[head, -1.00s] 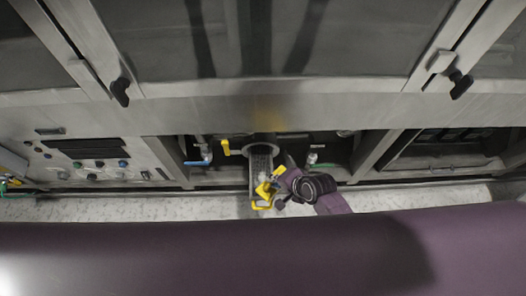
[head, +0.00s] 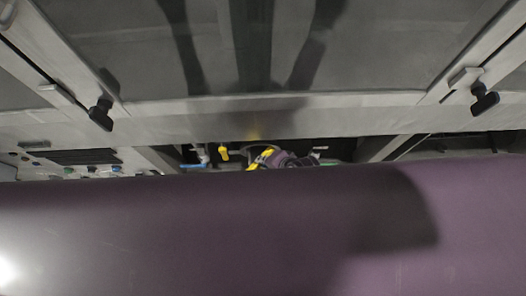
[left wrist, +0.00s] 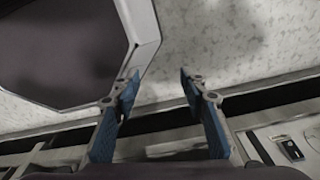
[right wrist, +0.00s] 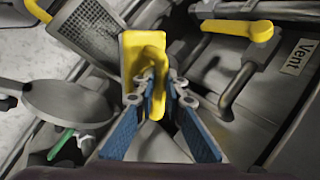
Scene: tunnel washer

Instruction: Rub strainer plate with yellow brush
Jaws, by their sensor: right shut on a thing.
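My right gripper (right wrist: 158,85) is shut on the yellow brush (right wrist: 131,52), with its blue fingers around the brush's yellow grip. The strainer plate (right wrist: 92,27), a grey perforated sheet, lies just beyond and left of the brush in the right wrist view. The brush overlaps its edge in the picture; I cannot tell whether they touch. The bristles are hidden. In the head view the brush (head: 264,156) and right gripper (head: 278,159) show only partly above my dark body, which hides the plate. My left gripper (left wrist: 155,88) is open and empty above the pale floor.
A yellow valve handle (right wrist: 240,28) and pipe stand near a "Vent" label (right wrist: 297,57). A round grey disc (right wrist: 68,104) and green handle (right wrist: 61,143) are at left. The machine's doors (head: 290,50) with black latches (head: 101,113) overhang the low opening.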

